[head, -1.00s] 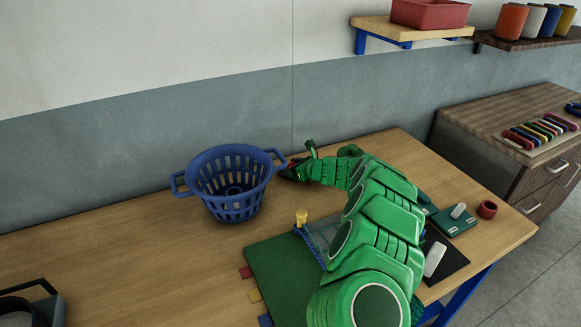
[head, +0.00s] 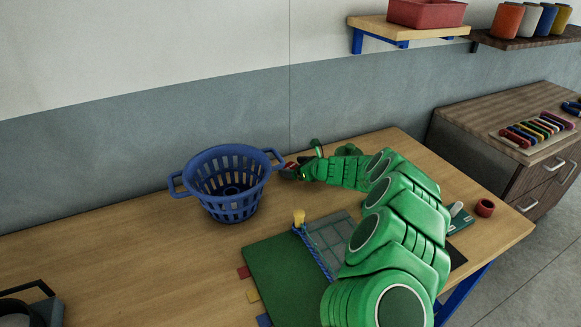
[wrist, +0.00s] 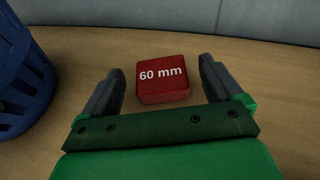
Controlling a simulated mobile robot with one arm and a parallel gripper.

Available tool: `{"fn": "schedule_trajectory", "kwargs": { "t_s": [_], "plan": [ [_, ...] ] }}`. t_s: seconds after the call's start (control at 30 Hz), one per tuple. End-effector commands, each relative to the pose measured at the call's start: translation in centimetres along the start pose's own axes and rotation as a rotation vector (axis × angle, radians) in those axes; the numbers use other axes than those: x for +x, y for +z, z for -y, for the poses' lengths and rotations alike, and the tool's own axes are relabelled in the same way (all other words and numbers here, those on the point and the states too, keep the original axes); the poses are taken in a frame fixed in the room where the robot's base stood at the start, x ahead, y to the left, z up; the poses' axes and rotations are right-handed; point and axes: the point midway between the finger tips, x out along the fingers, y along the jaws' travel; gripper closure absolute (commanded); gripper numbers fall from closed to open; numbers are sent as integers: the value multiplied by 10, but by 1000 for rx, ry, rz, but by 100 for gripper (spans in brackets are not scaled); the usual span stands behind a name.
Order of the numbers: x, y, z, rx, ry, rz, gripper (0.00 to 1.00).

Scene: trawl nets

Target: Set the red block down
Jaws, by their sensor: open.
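The red block (wrist: 162,78), marked "60 mm", sits on the wooden table in the wrist view. My gripper (wrist: 160,82) is open, with one dark finger on each side of the block and a gap visible on both sides. In the head view my gripper (head: 290,168) is low over the table's back part, just right of the blue basket (head: 228,184). The block (head: 291,164) shows there only as a small bit of red, mostly hidden by my gripper.
The basket's handle reaches close to my gripper. A green mat (head: 285,275) and a grey grid tray (head: 330,243) lie in front. The wall stands close behind. A red ring (head: 485,208) lies at the table's right end. Bare table lies left of the basket.

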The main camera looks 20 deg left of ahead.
Motion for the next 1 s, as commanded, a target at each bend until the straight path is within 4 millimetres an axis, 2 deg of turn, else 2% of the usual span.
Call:
{"fn": "schedule_trajectory", "kwargs": {
  "t_s": [0.7, 1.0],
  "plan": [
    [-73, 0, 0, 1, 0, 1, 7],
    [-86, 1, 0, -2, 0, 1, 7]
  ]
}}
